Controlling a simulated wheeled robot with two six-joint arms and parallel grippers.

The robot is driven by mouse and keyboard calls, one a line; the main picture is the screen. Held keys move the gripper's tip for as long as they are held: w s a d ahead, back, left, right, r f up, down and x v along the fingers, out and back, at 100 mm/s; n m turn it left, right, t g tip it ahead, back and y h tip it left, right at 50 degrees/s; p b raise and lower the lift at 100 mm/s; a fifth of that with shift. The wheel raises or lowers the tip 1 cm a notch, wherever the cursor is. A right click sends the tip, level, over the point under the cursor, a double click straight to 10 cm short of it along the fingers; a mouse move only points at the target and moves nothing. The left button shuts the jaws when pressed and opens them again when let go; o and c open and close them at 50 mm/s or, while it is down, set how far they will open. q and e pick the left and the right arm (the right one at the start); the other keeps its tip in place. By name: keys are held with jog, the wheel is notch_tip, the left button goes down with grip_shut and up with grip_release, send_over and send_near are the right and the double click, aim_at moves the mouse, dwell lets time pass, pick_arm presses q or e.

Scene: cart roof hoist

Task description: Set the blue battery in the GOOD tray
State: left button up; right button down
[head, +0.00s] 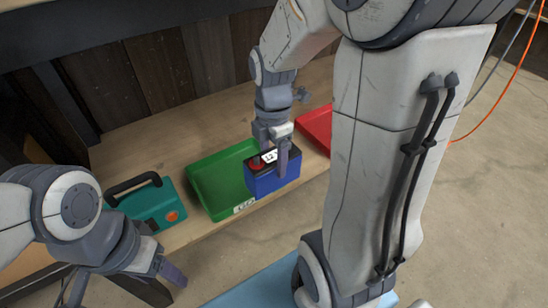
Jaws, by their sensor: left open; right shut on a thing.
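The blue battery (272,180) has a dark top with a red cap and a white label. My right gripper (272,160) is shut on it from above. The battery is at the right front part of the green tray (210,185) and hides part of it; I cannot tell whether it touches the tray floor. The green tray has a small white label on its front edge, too small to read surely. My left gripper (125,285) is open and empty at the lower left, in front of the bench and away from the battery.
A teal case (148,207) with a black handle stands left of the green tray. A red tray (316,128) lies to the right, partly hidden by my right arm. The wooden bench (140,140) is clear behind the trays. An orange cable (500,105) hangs at right.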

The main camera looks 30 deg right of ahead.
jog(key=w+f+b, duration=0.2)
jog(key=w+a+f+b, duration=0.1)
jog(key=w+f+b, duration=0.1)
jog(key=f, duration=0.1)
jog(key=w+a+f+b, duration=0.1)
jog(key=w+f+b, duration=0.1)
jog(key=f+b, duration=0.1)
jog(key=shift+a, duration=0.1)
jog(key=shift+r, duration=0.15)
grip_release()
jog(key=shift+s+f, duration=0.1)
jog(key=shift+f, duration=0.1)
